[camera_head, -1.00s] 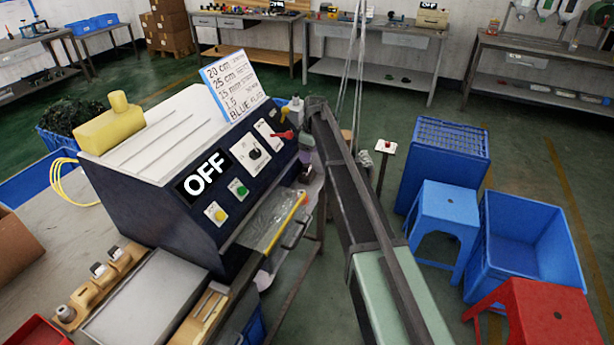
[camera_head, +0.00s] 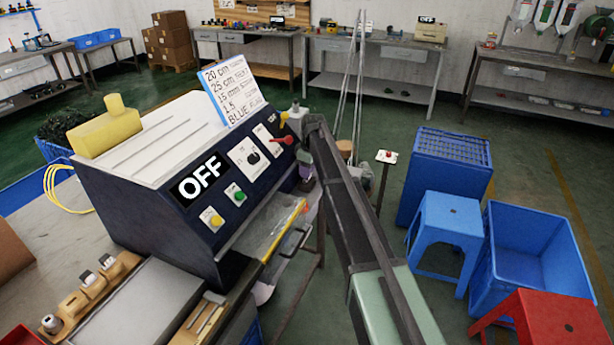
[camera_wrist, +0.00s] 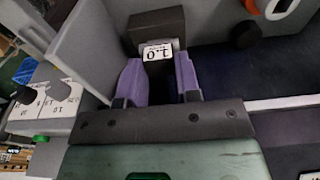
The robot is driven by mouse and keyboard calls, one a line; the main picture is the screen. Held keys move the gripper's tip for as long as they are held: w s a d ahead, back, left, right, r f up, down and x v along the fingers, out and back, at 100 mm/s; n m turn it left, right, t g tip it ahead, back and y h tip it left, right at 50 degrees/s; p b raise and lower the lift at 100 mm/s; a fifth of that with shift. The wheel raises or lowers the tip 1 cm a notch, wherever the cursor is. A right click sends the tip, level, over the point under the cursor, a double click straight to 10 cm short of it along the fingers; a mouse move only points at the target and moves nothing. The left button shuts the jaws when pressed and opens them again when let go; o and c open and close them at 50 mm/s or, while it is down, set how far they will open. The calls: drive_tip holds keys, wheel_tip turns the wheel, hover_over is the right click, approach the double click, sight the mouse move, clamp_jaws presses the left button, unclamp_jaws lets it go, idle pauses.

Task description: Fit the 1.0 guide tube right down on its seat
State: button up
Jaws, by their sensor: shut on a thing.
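The 1.0 guide tube shows in the wrist view as a dark block (camera_wrist: 157,22) with a white "1.0" label (camera_wrist: 157,52). My gripper (camera_wrist: 160,72) has purple fingers on both sides of it and is shut on it. In the head view, my gripper (camera_head: 305,172) is small and partly hidden by my arm, at the right end of the machine's dark front (camera_head: 215,215). The tube cannot be made out there. The seat is hidden, so I cannot tell how deep the tube sits.
The machine shows an OFF sign (camera_head: 199,180), a red lever (camera_head: 283,140) and a yellow-edged clear guard (camera_head: 270,230). A wooden rack (camera_head: 95,290) with small parts is at lower left. Blue crates (camera_head: 530,250), a blue stool (camera_head: 447,215) and a red stool (camera_head: 545,318) stand at right.

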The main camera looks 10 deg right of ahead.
drive_tip(key=shift+r, duration=0.1)
wheel_tip(320, 180, up, 20)
drive_tip(key=p, duration=2)
